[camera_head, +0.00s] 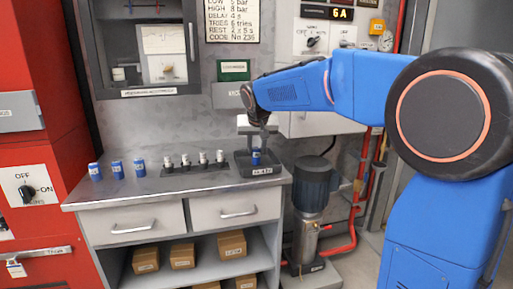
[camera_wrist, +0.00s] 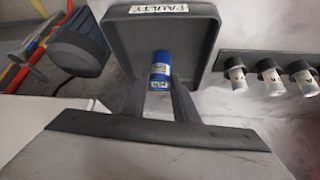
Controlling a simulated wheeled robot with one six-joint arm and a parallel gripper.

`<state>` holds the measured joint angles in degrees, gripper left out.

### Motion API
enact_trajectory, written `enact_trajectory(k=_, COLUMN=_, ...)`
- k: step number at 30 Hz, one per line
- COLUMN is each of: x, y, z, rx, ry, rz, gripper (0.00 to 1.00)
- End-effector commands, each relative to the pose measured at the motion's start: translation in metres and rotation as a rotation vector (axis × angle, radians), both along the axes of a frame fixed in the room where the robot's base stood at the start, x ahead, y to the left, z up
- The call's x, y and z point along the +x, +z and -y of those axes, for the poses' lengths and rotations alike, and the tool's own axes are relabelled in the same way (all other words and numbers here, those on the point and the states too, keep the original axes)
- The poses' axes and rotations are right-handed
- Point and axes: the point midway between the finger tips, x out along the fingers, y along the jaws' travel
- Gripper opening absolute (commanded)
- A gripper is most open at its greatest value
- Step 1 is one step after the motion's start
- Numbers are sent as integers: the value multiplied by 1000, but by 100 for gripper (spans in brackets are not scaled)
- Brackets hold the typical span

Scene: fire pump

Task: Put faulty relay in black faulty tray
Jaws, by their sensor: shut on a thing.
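The faulty relay is a small blue cylinder with a white label (camera_head: 256,157). My gripper (camera_head: 257,146) points down and is shut on its top end. The black faulty tray (camera_head: 263,171) stands at the right end of the counter, and the relay is within its outline. In the wrist view the relay (camera_wrist: 160,70) shows between my fingers (camera_wrist: 160,100), against the floor of the tray (camera_wrist: 205,40), which carries a "FAULTY" label. I cannot tell whether the relay touches the tray floor.
Several white-and-black parts stand in a dark rack (camera_head: 198,168) left of the tray. Three blue cylinders (camera_head: 117,170) stand further left on the counter (camera_head: 150,188). A wall cabinet (camera_head: 150,50) hangs behind.

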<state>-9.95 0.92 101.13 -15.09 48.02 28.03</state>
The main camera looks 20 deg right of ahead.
Motion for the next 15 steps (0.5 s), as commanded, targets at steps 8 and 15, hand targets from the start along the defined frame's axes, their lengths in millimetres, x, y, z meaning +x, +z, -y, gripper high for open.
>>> enact_trajectory(k=8, x=0, y=-2, z=0, rx=0, ry=0, rz=0, gripper=4)
enact_trajectory(k=15, x=0, y=-2, z=0, rx=0, ry=0, rz=0, gripper=45)
